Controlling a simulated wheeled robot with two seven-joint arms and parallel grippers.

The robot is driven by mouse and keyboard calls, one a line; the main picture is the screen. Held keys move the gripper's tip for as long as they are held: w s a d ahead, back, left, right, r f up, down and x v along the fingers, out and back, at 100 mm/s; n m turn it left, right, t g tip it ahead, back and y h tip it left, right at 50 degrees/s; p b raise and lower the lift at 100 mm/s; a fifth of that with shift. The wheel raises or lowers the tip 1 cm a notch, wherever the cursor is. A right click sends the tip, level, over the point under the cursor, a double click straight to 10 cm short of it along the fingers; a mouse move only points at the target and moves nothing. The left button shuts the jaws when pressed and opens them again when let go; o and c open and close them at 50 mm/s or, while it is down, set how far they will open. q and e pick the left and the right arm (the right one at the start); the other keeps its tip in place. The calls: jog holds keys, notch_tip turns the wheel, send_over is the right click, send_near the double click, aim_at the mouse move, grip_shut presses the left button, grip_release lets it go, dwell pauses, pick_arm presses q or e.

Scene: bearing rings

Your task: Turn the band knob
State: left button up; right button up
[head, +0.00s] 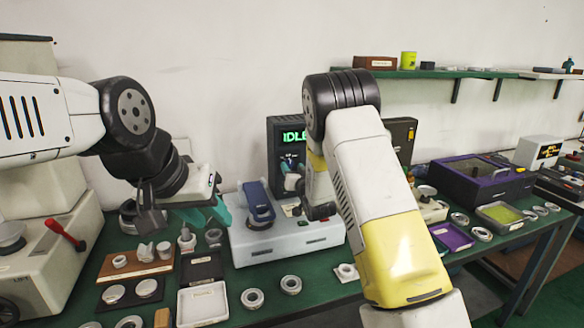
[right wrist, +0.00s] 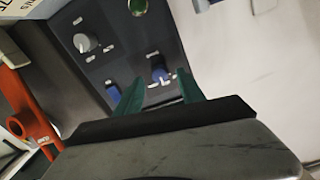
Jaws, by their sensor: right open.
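A dark control box (head: 287,128) with a green "IDLE" display stands at the back, partly hidden by my right arm. In the right wrist view its panel (right wrist: 115,60) carries a pale grey knob (right wrist: 84,43) at upper left, a blue knob (right wrist: 159,74) and another blue part (right wrist: 113,93). The small labels are unreadable, so I cannot tell which is the band knob. My right gripper (right wrist: 160,92) is open, its teal fingertips on either side of the blue knob in the picture; contact is unclear. My left gripper (head: 202,213) hangs over the table's left part; its opening is unclear.
A pale machine with a blue lever (head: 258,203) stands before the box. Metal rings (head: 252,298), trays (head: 203,303) and small parts crowd the green table. A red lever (head: 66,233) is at left, a purple box (head: 482,178) at right. A shelf (head: 440,73) runs along the wall.

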jog(key=shift+x, duration=1.05)
grip_shut()
jog(key=shift+n, duration=0.4)
jog(key=n, duration=0.4)
jog(key=shift+n, duration=0.3)
jog(key=shift+f+n, duration=0.1)
jog(key=shift+n, duration=2.2)
grip_release()
